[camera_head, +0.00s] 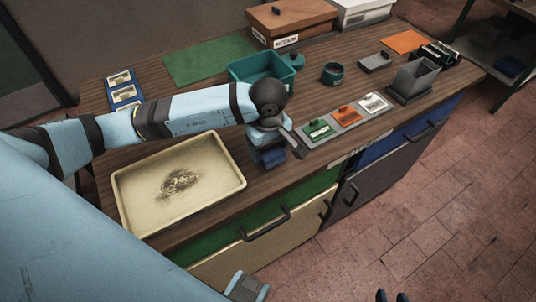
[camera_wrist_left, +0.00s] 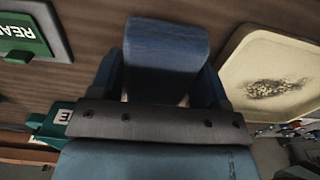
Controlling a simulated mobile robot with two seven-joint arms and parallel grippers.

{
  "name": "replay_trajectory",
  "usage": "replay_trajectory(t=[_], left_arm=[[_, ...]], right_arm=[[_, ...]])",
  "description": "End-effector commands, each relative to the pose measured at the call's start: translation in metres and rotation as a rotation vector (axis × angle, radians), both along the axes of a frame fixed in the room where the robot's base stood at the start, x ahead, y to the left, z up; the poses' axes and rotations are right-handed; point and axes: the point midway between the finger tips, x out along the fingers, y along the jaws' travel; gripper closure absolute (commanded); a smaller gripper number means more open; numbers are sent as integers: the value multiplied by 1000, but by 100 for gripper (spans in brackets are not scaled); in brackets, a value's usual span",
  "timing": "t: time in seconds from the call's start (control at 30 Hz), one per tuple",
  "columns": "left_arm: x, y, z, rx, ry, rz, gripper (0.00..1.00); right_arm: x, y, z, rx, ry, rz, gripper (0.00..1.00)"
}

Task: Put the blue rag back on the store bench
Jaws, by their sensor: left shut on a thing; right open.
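The blue rag (camera_wrist_left: 166,45) is a folded, block-like blue piece between the fingers of my left gripper (camera_wrist_left: 160,85) in the left wrist view. In the head view my left gripper (camera_head: 268,148) points down over the front part of the wooden bench (camera_head: 215,115), between the cream tray and the row of coloured tiles. The rag (camera_head: 272,158) shows below it as a dark blue patch. I cannot tell whether the rag touches the bench top. My right gripper (camera_head: 391,297) shows only as two separated dark fingertips at the bottom edge, over the floor, empty. No label marks the store bench.
A cream tray (camera_head: 125,197) with dark debris lies left of my left gripper. A holder with green (camera_head: 318,129), orange (camera_head: 346,116) and white (camera_head: 373,103) tiles lies right. A teal bin (camera_head: 245,75) stands behind. A dark shelf unit (camera_head: 469,45) stands at upper right.

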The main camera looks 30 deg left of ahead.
Motion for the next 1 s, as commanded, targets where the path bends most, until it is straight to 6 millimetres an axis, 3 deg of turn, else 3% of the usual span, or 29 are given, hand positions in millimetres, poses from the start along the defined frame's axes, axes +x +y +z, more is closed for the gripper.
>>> replay_trajectory(t=[0.3, 0.7, 0.73, 0.8, 0.83, 1.0], left_arm=[[-1, 0, -40, 0, 2, 0, 49], [0, 0, -47, 1, 0, -1, 49], [0, 0, -46, 1, 0, -1, 26], [0, 0, -45, 1, 0, -1, 10], [0, 0, -45, 1, 0, -1, 5], [0, 0, -45, 1, 0, -1, 5]], right_arm=[[0, 1, 4, 0, 1, 1, 57], [1, 0, 0, 2, -3, -2, 57], [1, 0, 1, 2, -3, -2, 57], [1, 0, 2, 1, -3, -3, 57], [1, 0, 2, 1, -3, -3, 57], [1, 0, 2, 1, -3, -3, 57]])
